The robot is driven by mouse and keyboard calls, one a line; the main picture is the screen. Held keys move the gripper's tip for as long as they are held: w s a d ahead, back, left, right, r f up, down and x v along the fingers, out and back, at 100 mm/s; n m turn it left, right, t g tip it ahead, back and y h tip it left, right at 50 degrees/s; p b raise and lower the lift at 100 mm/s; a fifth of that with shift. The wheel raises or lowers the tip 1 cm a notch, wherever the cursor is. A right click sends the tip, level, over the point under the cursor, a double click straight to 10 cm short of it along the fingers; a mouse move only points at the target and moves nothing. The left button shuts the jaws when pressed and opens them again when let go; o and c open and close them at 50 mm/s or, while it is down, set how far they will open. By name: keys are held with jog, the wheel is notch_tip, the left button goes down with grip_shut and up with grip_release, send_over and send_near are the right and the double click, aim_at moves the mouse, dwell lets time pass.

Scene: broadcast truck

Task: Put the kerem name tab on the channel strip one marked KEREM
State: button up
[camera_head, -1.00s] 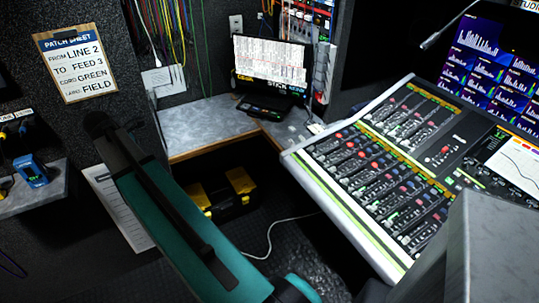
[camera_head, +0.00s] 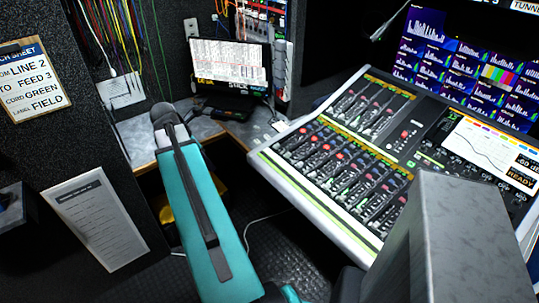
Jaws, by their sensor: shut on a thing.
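The mixing console (camera_head: 262,168) fills the right middle of the head view. Its rows of channel strips (camera_head: 345,165) carry coloured knobs and faders, with a yellow-green strip along their tops. The lettering on the strips is too small to read, so I cannot tell which is marked KEREM. I do not see the kerem name tab. My teal arm link rises from the bottom to the left of the console, and its far end is over the desk corner. My gripper does not show in this view.
A laptop (camera_head: 230,63) stands on the grey desk (camera_head: 140,137) at the back. A patch sheet (camera_head: 30,85) and a white paper (camera_head: 95,220) are at left. A white cable (camera_head: 248,228) lies on the dark floor. A grey block (camera_head: 450,240) covers the console's lower right. Monitors (camera_head: 470,65) stand behind.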

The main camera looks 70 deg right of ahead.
jog(key=s+d, duration=0.5)
jog(key=s, duration=0.5)
jog(key=shift+s+d+f, duration=0.15)
jog(key=shift+d+f, duration=0.05)
jog(key=shift+d, duration=0.1)
jog(key=shift+d, duration=0.1)
jog(key=p, duration=0.4)
send_over(271, 152)
jog(key=a, duration=0.1)
jog(key=shift+w+a+f, duration=0.2)
jog(key=shift+w+f, duration=0.2)
jog(key=shift+f, duration=0.35)
jog(key=shift+f+p, duration=0.5)
jog(key=shift+f, duration=1.25)
jog(key=shift+f, duration=0.1)
